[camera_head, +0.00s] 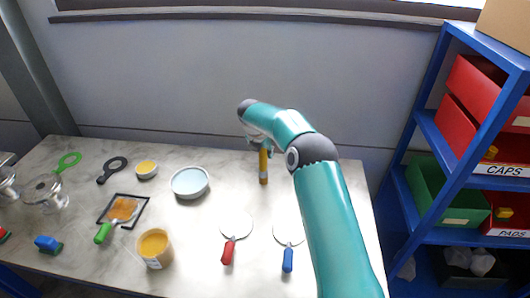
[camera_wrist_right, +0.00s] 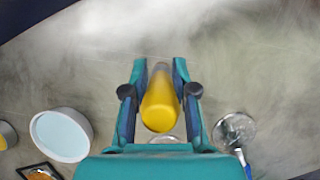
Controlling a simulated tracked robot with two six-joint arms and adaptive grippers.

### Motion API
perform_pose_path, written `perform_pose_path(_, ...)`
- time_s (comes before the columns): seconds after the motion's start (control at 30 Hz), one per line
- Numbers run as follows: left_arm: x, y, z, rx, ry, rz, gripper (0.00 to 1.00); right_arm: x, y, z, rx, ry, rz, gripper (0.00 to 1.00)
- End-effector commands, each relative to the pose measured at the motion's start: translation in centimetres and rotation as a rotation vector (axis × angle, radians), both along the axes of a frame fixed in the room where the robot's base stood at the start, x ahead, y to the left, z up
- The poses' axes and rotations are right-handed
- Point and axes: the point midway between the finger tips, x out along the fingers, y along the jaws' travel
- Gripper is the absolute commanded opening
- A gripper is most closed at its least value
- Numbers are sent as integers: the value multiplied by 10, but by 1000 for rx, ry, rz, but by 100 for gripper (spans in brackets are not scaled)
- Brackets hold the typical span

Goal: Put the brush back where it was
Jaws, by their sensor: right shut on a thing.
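My right gripper (camera_head: 262,146) is shut on the brush (camera_head: 264,167), which shows as a slim yellow-orange piece hanging upright over the back of the table. In the right wrist view the brush (camera_wrist_right: 160,105) sits between the two fingers of the right gripper (camera_wrist_right: 160,88), with its rounded yellow end towards the camera. Its bristles cannot be made out, and I cannot tell whether its lower end touches the table. My left gripper is not in view.
A pale blue bowl (camera_head: 190,183) and a yellow-filled tub (camera_head: 154,247) stand to the left. Red-handled (camera_head: 228,252) and blue-handled (camera_head: 288,260) round tools lie in front. A green-handled tool (camera_head: 104,232) lies on a black-edged square. Blue shelving (camera_head: 424,125) stands right.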

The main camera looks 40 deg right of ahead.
Motion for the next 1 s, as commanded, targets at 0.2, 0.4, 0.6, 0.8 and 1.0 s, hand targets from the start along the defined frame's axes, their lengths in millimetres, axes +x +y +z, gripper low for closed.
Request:
perform_pose_path(0.2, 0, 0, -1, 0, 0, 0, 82, 2, 1, -2, 0, 0, 3, 0)
perform_pose_path(0.4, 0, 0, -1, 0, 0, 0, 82, 2, 2, -2, 0, 1, 4, 52)
perform_pose_path(0.6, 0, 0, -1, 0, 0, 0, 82, 2, 2, -2, 0, 1, 4, 52)
perform_pose_path(0.8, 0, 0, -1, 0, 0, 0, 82, 3, 4, 4, -1, -1, 6, 52)
perform_pose_path(1.0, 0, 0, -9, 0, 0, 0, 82, -1, 14, 29, -2, -4, 7, 52)
